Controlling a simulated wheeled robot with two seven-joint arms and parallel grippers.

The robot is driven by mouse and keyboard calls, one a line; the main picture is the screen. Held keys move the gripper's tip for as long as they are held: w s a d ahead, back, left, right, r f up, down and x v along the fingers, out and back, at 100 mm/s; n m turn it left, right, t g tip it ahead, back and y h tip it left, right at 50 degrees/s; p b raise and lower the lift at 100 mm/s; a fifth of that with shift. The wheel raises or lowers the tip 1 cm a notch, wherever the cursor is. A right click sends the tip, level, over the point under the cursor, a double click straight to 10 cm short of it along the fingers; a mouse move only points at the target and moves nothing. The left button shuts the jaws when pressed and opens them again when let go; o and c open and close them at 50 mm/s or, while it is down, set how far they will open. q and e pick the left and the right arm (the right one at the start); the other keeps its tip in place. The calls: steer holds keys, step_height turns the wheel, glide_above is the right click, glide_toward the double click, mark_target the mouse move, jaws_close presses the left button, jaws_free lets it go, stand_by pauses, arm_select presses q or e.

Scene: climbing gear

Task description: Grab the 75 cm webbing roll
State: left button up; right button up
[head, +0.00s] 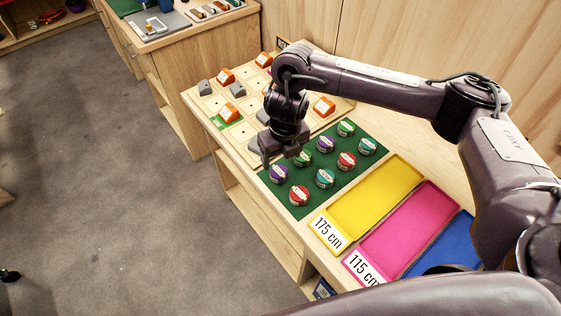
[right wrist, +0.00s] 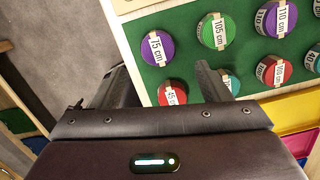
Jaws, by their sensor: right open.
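The 75 cm webbing roll is a purple disc with a white label, on the green mat (head: 295,212) at its left edge in the head view (head: 278,175). In the right wrist view the roll (right wrist: 158,47) shows its label, beyond the fingertips. My right gripper (head: 283,158) is open and empty, just above the mat beside this roll. Its two fingers also show in the right wrist view (right wrist: 166,80), with the purple roll ahead of the gap between them. My left gripper is not in view.
Close neighbours are the green 105 cm roll (right wrist: 216,31) and the red 45 cm roll (right wrist: 173,92). More rolls share the mat. Yellow (head: 376,205) and pink (head: 410,230) trays lie to the right. A board with orange blocks (head: 229,112) lies behind. Carpet is free at left.

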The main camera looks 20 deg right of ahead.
mark_target(279, 171)
step_height(279, 171, down, 2)
steer(key=shift+s+a+b, duration=0.1)
steer(key=shift+b, duration=0.2)
steer(key=shift+f, duration=0.3)
steer(key=shift+a+f+p, duration=0.1)
steer(key=shift+f+p, duration=0.3)
steer(key=shift+p, duration=0.1)
steer(key=f, duration=0.1)
steer(key=w+f+p, duration=0.1)
steer(key=f, duration=0.1)
steer(key=shift+f, duration=0.3)
steer(key=shift+w+f, duration=0.1)
steer(key=shift+f, duration=0.15)
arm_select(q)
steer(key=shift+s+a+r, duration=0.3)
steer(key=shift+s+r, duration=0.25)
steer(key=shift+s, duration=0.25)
arm_select(e)
steer(key=c, duration=1.1)
steer(key=shift+r, duration=0.1)
